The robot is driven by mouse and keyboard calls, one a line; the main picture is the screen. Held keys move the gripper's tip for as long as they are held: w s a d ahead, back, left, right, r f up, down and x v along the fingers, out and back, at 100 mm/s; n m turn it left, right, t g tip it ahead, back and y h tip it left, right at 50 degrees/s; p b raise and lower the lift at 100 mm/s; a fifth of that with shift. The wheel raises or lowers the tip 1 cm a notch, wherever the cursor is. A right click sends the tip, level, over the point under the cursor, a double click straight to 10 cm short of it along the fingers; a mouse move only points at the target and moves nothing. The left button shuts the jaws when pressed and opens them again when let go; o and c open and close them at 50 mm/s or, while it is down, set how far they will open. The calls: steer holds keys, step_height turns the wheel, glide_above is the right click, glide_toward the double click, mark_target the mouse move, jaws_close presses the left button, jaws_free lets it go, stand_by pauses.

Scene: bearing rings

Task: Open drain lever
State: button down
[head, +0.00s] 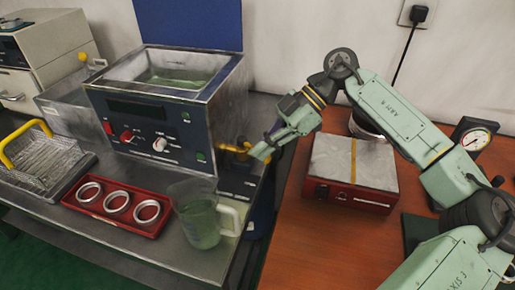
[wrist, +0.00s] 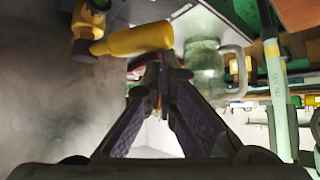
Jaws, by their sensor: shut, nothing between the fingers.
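The drain lever (head: 238,149) is a yellow handle on the right side of the blue and steel bath unit (head: 195,93). In the wrist view the lever (wrist: 136,40) lies roughly level, beside its brass-coloured valve body (wrist: 88,25). My gripper (head: 261,152) is just right of the lever in the head view. In the wrist view its fingertips (wrist: 160,66) meet just below the lever's right end, with nothing between them. I cannot tell whether they touch the lever. The bath tank (head: 175,75) holds greenish liquid.
A jug (head: 203,220) of greenish liquid stands below the lever, and also shows in the wrist view (wrist: 206,68). A red tray (head: 88,208) with three rings and a wire basket (head: 45,158) are to the left. A red-sided box (head: 345,196) sits on the wooden table (head: 315,250).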

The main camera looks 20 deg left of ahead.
steer(key=shift+w+d, duration=0.25)
steer(key=shift+w, duration=0.3)
steer(key=shift+w+d, duration=0.2)
steer(key=shift+w, duration=0.35)
